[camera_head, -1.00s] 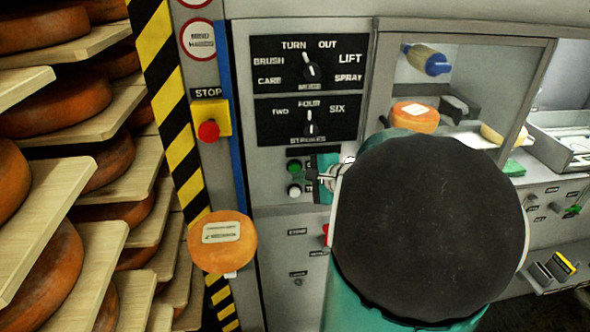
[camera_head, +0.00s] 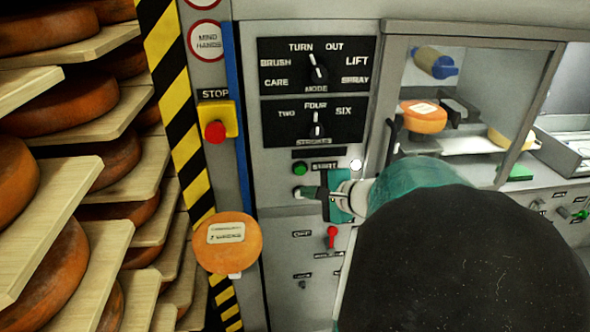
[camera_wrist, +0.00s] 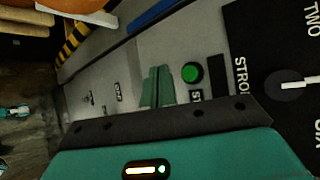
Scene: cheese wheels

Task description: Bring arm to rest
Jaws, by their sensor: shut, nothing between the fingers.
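My gripper (camera_head: 312,192) is in front of the machine's control panel, its fingers pointing left. Its teal fingers (camera_wrist: 158,87) also show together in the wrist view, shut and empty. In the head view the fingertips are close to a white button (camera_head: 299,191) below the green start button (camera_head: 300,168); whether they touch it I cannot tell. The green button shows just beside the fingers in the wrist view (camera_wrist: 192,73). My teal and black arm covers the lower right of the head view.
Shelves of cheese wheels (camera_head: 55,262) stand at the left. A red stop button (camera_head: 215,132) and a labelled orange wheel sign (camera_head: 227,243) are beside the panel. A red lever (camera_head: 332,237) is below my gripper. A bay at the right holds a cheese wheel (camera_head: 423,117).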

